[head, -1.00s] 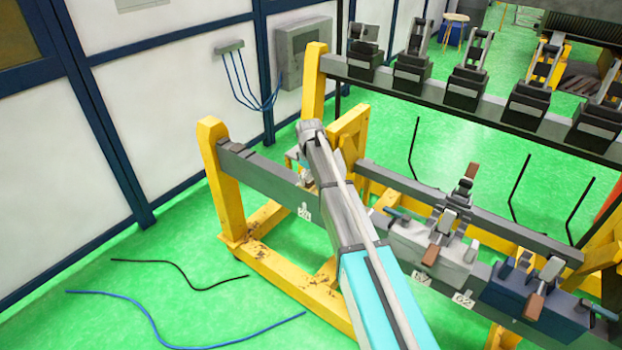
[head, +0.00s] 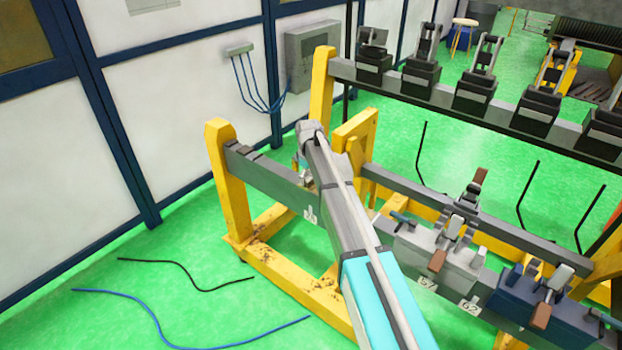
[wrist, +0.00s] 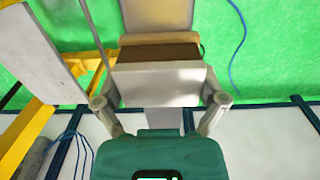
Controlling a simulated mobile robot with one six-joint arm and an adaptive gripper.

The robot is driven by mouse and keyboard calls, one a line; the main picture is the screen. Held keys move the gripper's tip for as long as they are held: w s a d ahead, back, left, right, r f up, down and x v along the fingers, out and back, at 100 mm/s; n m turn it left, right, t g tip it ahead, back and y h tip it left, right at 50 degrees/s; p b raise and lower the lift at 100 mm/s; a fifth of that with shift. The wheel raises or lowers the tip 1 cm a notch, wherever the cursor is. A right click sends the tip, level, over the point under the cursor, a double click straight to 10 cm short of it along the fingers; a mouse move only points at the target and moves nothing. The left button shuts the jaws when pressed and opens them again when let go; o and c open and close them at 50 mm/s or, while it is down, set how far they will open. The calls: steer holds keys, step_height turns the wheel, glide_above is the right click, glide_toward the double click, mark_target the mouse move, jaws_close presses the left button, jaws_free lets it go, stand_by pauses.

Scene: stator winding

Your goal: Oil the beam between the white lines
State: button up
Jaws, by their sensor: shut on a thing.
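The long grey beam (head: 268,177) runs from the yellow post at left toward the lower right. A small white mark (head: 310,213) shows on its near side; two separate white lines cannot be made out. In the wrist view, the beam (wrist: 158,15) passes under my gripper (wrist: 162,98). My gripper is shut on a pale block with a brown layer (wrist: 160,76), one finger on each side. The block is over the beam; whether it touches is unclear. In the head view my arm hides most of the gripper and the block.
Yellow frame posts (head: 226,180) bear the beam. A grey clamp block (head: 445,255) and a dark blue one (head: 527,293) sit along it at right. A rear rail with several black clamps (head: 474,92) stands behind. Cables (head: 150,310) lie on the green floor.

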mark_target(309, 173)
steer(key=shift+r, duration=0.1)
steer(key=shift+r+p, duration=2.9)
steer(key=shift+p, duration=0.1)
steer(key=shift+r+p, duration=1.5)
steer(key=shift+p, duration=0.05)
